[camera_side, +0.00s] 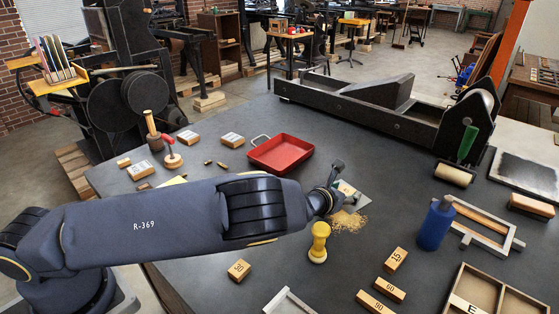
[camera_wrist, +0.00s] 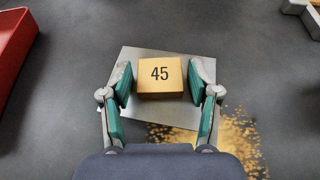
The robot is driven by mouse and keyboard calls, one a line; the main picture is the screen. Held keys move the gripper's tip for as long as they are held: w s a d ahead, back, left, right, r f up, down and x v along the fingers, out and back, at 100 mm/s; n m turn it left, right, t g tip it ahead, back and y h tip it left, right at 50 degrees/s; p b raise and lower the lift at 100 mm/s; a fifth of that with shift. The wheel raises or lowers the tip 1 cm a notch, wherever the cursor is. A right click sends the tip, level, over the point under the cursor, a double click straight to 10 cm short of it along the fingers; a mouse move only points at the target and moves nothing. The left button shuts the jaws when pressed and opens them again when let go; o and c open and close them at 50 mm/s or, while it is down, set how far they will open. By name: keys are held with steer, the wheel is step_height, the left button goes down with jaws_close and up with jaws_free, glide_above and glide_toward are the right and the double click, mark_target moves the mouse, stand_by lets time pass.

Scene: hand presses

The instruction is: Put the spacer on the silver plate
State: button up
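A light wooden block marked 45 (camera_wrist: 160,76), which looks like the spacer, lies over the silver plate (camera_wrist: 138,55) in the wrist view. It appears to rest on the plate. My gripper (camera_wrist: 161,82) has its green-padded fingers on either side of the block, with a small gap at each side, so it is open around it. In the side view my gripper (camera_side: 340,178) is low over the silver plate (camera_side: 356,203), which is partly hidden by the gripper.
Golden grains (camera_side: 348,222) lie beside the plate. A yellow-handled tool (camera_side: 319,242) stands close in front and a red tray (camera_side: 282,152) lies behind. Numbered blocks (camera_side: 396,259), a blue bottle (camera_side: 437,223) and a wooden frame (camera_side: 490,225) are to the right.

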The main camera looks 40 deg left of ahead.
steer(key=shift+o, duration=0.5)
steer(key=shift+r, duration=0.25)
steer(key=v, duration=1.1)
steer(key=shift+s+r, duration=0.15)
steer(key=shift+s, duration=0.15)
steer(key=shift+s+a+r+n, duration=0.1)
steer(key=shift+s+a+n, duration=0.1)
steer(key=shift+n, duration=0.1)
steer(key=s+a+n+g, duration=0.1)
steer(key=n, duration=0.2)
steer(key=a+r+n+g, duration=0.1)
steer(key=a+n, duration=0.1)
steer(key=n, duration=0.1)
steer(key=s+a+r+n+g, duration=0.1)
steer(key=n, duration=0.2)
steer(key=shift+s+a+y, duration=0.3)
steer(key=shift+y, duration=0.1)
steer(key=s+a+r+n+g, duration=0.1)
steer(key=s+a+r+n, duration=0.2)
steer(key=s+r+n, duration=0.2)
steer(key=s+a+r+n+g, duration=0.2)
steer(key=s+a+r+n, duration=0.2)
steer(key=s+n, duration=0.8)
steer(key=s+a+r+n+g, duration=0.2)
steer(key=s+a+r+n, duration=0.1)
steer(key=s+r+n, duration=0.5)
steer(key=shift+s+a+n+h, duration=0.25)
steer(key=shift+s+n+h, duration=0.15)
steer(key=shift+s+n, duration=0.5)
